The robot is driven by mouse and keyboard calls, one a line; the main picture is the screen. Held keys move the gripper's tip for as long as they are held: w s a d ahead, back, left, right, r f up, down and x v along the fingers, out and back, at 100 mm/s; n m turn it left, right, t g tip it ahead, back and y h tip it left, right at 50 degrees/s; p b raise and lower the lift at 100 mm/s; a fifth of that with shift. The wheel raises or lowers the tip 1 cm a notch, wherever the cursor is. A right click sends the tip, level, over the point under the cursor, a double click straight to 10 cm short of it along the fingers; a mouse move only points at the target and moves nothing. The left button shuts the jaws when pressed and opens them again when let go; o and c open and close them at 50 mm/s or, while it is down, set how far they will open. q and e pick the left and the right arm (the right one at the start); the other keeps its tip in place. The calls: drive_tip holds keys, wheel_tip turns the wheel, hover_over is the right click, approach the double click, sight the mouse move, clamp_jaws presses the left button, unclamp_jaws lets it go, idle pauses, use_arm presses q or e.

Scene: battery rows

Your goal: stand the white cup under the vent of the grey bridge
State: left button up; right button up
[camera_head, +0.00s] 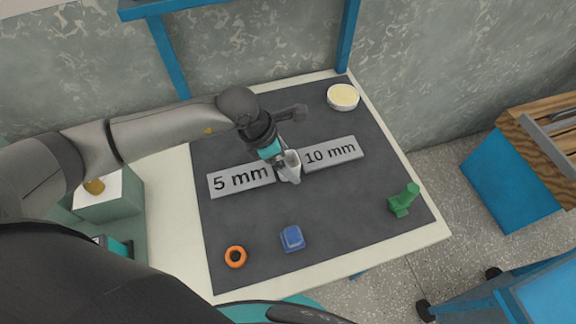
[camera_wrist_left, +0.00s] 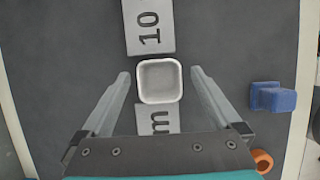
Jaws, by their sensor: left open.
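The white cup (camera_wrist_left: 160,81) shows in the left wrist view as a rounded square with a pale rim and grey inside. My left gripper (camera_wrist_left: 160,76) is open, with one finger on each side of the cup and a small gap at both. In the head view the gripper (camera_head: 288,172) points down at the mat's middle, partly hiding the cup (camera_head: 292,160). The cup is between a grey plate marked "5 mm" (camera_head: 241,178) and one marked "10 mm" (camera_head: 332,152). I cannot make out a bridge with a vent. My right gripper is not in view.
On the dark mat (camera_head: 345,215) are an orange ring (camera_head: 235,257), a blue block (camera_head: 292,238), a green piece (camera_head: 404,201) and a round white dish (camera_head: 343,96) with pale yellow contents. The mat's right middle is clear. A blue frame (camera_head: 168,58) stands behind the table.

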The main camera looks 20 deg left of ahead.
use_arm(q)
drive_tip(key=shift+w+d+f, duration=0.1)
drive_tip(key=shift+d+f, duration=0.05)
drive_tip(key=shift+f, duration=0.3)
clamp_jaws()
drive_tip(key=shift+r, duration=0.1)
idle(0.4)
drive_tip(key=shift+r, duration=0.1)
